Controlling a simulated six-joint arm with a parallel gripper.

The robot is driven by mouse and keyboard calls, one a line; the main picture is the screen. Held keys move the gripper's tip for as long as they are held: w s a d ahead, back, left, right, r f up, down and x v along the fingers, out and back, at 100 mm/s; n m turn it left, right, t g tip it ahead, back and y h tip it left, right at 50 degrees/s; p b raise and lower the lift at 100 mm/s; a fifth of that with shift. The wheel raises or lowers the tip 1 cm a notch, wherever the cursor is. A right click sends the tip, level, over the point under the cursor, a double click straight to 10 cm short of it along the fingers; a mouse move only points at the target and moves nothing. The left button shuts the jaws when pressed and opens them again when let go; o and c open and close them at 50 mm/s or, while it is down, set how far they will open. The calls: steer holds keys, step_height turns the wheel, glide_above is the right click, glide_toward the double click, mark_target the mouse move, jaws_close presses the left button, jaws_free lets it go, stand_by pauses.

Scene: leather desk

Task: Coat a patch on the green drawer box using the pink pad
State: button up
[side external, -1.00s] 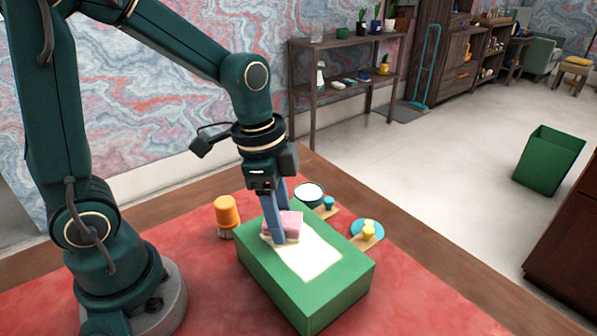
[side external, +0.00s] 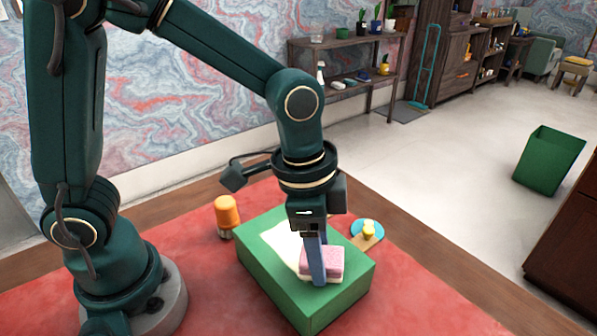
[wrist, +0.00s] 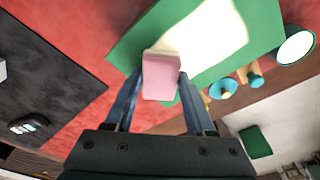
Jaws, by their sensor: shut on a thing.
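The green drawer box (side external: 316,304) lies on the red leather desk top, and its top also shows in the wrist view (wrist: 262,18). A pale cream coated patch (side external: 284,240) covers part of its top; the wrist view shows it as a broad light area (wrist: 205,38). My gripper (side external: 318,275) is shut on the pink pad (side external: 328,262), at the near right part of the box top. The pad has a paler lower layer and sits between both fingers in the wrist view (wrist: 160,77). Whether it touches the top is hard to tell.
An orange-topped brush or jar (side external: 227,212) stands left of the box. A blue dish with a yellow knob (side external: 367,230) stands behind it at right. A white-filled round dish (wrist: 296,46) shows in the wrist view. Red desk (side external: 190,285) lies free at left.

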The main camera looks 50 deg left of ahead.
steer(key=shift+d, duration=0.5)
steer(key=shift+a+r, duration=0.1)
steer(key=shift+r, duration=3.95)
